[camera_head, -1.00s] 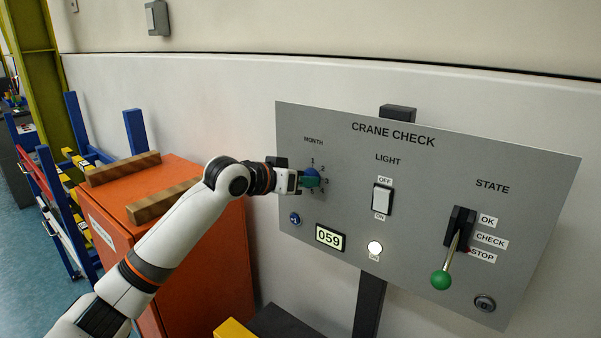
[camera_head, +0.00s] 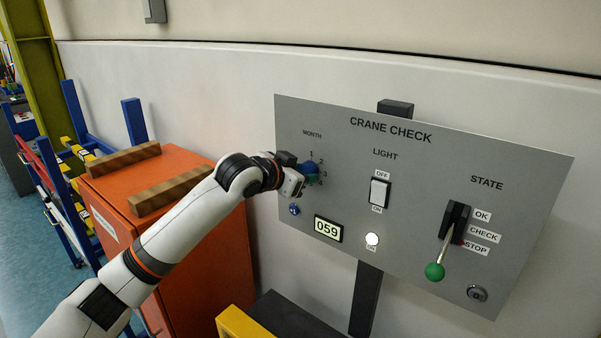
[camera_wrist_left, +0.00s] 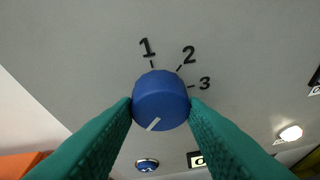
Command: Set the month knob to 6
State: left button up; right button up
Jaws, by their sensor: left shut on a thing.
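The month knob (camera_head: 311,167) is a round blue knob at the upper left of the grey CRANE CHECK panel (camera_head: 350,155). My left gripper (camera_head: 308,178) is at the knob, partly covering it. In the left wrist view its two green fingers are shut on opposite sides of the blue knob (camera_wrist_left: 160,92). The knob's white line (camera_wrist_left: 153,124) points down and slightly left. The numbers 1, 2 and 3 show around the knob in that view; the dial's lower part is largely hidden by the fingers. My right gripper is not in view.
On the panel are a light switch (camera_head: 379,192), a display (camera_head: 328,229) reading 059, a lit lamp (camera_head: 372,239) and a state lever with a green ball (camera_head: 434,271). An orange cabinet (camera_head: 205,245) with wooden bars stands left, below my arm.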

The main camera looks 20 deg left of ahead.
pick_arm(q)
jog(key=shift+f, duration=0.25)
jog(key=o, duration=1)
jog(key=shift+r, duration=0.1)
jog(key=shift+c, duration=0.2)
jog(key=shift+r, duration=0.1)
jog(key=b+v, duration=0.4)
jog(key=v, duration=0.8)
